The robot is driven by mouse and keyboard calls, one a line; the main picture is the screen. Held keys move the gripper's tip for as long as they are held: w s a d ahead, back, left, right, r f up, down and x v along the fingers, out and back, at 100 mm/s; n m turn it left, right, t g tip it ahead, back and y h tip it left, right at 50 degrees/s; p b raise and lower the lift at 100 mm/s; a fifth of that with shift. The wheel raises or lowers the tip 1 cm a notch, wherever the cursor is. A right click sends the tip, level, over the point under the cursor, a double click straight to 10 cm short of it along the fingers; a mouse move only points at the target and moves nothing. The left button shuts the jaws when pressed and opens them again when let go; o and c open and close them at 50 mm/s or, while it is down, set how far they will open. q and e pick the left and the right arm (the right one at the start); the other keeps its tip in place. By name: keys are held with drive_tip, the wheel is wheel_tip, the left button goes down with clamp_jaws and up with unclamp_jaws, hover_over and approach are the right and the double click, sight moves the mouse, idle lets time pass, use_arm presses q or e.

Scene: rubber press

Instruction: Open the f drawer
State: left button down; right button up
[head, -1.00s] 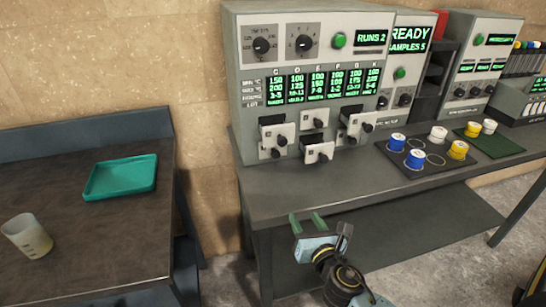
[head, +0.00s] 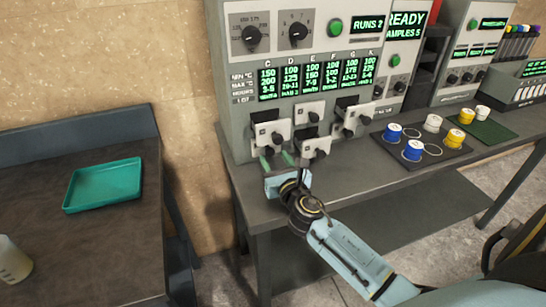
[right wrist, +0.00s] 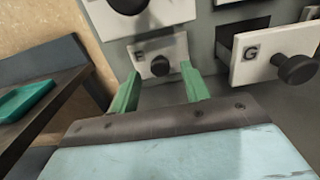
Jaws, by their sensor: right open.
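The F drawer is a pale front with a dark round knob, low on the left of the press's drawer group. In the right wrist view its front (right wrist: 177,48) is set back behind the G drawer and looks shut. In the head view it is largely hidden around my right gripper (head: 277,160). The right gripper is open, its green fingers (right wrist: 158,82) pointing at the F drawer. The knob (right wrist: 160,66) shows between the fingertips and a little beyond them; contact cannot be told. My left gripper is not in view.
The G drawer (head: 316,147) sticks out just right of my right gripper. The C drawer (head: 272,133) sticks out above. Blue, white and yellow jars stand on a dark mat (head: 428,160) to the right. A teal tray (head: 104,185) lies on the left table.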

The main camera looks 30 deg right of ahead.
drive_tip(key=shift+x, duration=1.05)
drive_tip(key=shift+c, duration=0.8)
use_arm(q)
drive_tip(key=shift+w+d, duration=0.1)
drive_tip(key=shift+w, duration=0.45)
use_arm(e)
clamp_jaws()
